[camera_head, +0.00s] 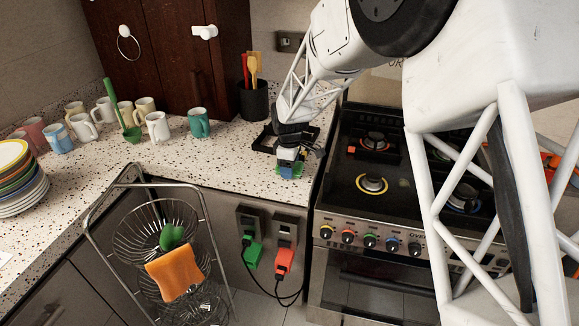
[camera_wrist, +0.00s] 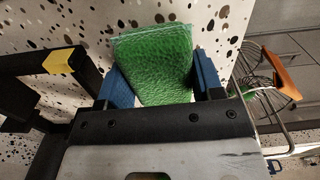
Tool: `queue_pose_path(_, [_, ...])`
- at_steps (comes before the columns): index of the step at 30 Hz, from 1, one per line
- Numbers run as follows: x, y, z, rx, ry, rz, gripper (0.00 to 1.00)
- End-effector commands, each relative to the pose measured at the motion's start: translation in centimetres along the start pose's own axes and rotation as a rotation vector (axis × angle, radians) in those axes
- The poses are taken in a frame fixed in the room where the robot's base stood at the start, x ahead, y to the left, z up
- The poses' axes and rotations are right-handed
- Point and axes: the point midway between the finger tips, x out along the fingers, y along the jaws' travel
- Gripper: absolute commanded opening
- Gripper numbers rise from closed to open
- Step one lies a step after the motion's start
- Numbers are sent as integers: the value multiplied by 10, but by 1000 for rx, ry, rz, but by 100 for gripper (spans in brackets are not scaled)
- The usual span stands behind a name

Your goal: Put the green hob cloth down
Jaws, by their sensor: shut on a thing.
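The green hob cloth (camera_wrist: 153,65) is a folded, textured piece between the two blue fingers of my gripper (camera_wrist: 152,85) in the wrist view. My gripper is shut on it. In the head view my gripper (camera_head: 289,171) is low at the front edge of the speckled worktop, just left of the hob. Only small bits of the green cloth (camera_head: 299,172) show there, mostly hidden by the fingers. The speckled worktop (camera_wrist: 215,18) lies behind the cloth in the wrist view. I cannot tell whether the cloth touches it.
A black frame (camera_wrist: 30,70) with a yellow mark stands beside my gripper. The hob (camera_head: 345,190) is to the right. A wire basket rack (camera_head: 127,215) with an orange cloth (camera_head: 177,272) stands in front. Mugs (camera_head: 157,127) line the back left; the worktop left of my gripper is clear.

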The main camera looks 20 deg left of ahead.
Motion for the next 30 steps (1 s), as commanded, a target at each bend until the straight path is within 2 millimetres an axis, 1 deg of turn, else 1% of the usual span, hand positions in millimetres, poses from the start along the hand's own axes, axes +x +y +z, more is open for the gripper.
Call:
queue_pose_path(9, [3, 0, 0, 0, 0, 0, 35])
queue_pose_path(10, [3, 0, 0, 0, 0, 0, 65])
queue_pose_path(14, [3, 0, 0, 0, 0, 0, 85])
queue_pose_path(24, [2, 0, 0, 0, 0, 0, 86])
queue_pose_path(30, [-8, 0, 0, 0, 0, 0, 86])
